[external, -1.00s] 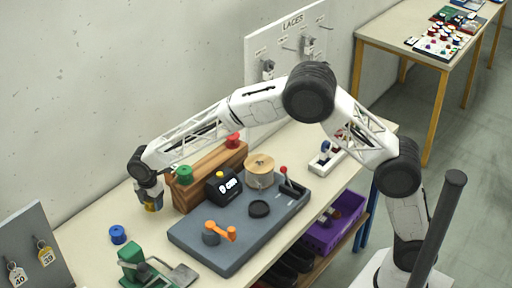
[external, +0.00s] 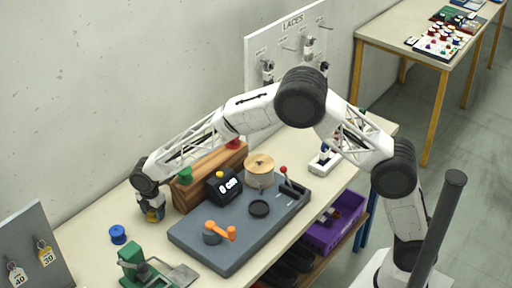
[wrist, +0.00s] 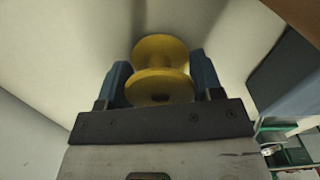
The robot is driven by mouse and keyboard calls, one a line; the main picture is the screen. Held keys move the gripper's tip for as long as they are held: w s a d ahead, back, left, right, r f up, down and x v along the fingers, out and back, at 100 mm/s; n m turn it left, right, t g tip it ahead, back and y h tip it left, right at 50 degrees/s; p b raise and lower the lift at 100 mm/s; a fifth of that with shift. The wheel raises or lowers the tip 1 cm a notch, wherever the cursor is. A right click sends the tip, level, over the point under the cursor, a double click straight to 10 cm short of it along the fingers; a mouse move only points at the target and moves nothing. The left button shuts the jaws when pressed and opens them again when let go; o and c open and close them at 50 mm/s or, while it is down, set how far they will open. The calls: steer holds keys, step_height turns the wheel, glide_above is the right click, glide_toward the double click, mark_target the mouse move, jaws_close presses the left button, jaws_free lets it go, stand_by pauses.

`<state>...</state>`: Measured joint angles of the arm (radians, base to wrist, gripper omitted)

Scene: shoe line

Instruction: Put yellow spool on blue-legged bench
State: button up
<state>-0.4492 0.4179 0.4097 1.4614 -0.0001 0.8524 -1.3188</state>
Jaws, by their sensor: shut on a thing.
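The yellow spool (wrist: 160,84) sits between the two blue fingers of my gripper (wrist: 161,72) in the wrist view. My gripper (external: 153,216) is shut on it. In the external view the spool is small and mostly hidden by the fingers, low over the left part of the near bench (external: 88,228). That bench has a blue leg (external: 368,215) at its right end. I cannot tell whether the spool touches the bench top.
A blue spool (external: 117,234) stands left of my gripper. A wooden rack (external: 213,178) with green and red spools is close on the right. A grey board (external: 235,245) holds a winder, and a green device (external: 135,262) is in front. A yellow-legged table (external: 415,25) stands farther back.

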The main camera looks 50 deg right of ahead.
steer(key=o, duration=0.9)
steer(key=shift+f, duration=0.15)
step_height(320, 180, up, 12)
steer(key=shift+r, duration=0.2)
stand_by(0.8)
steer(key=shift+d, duration=0.1)
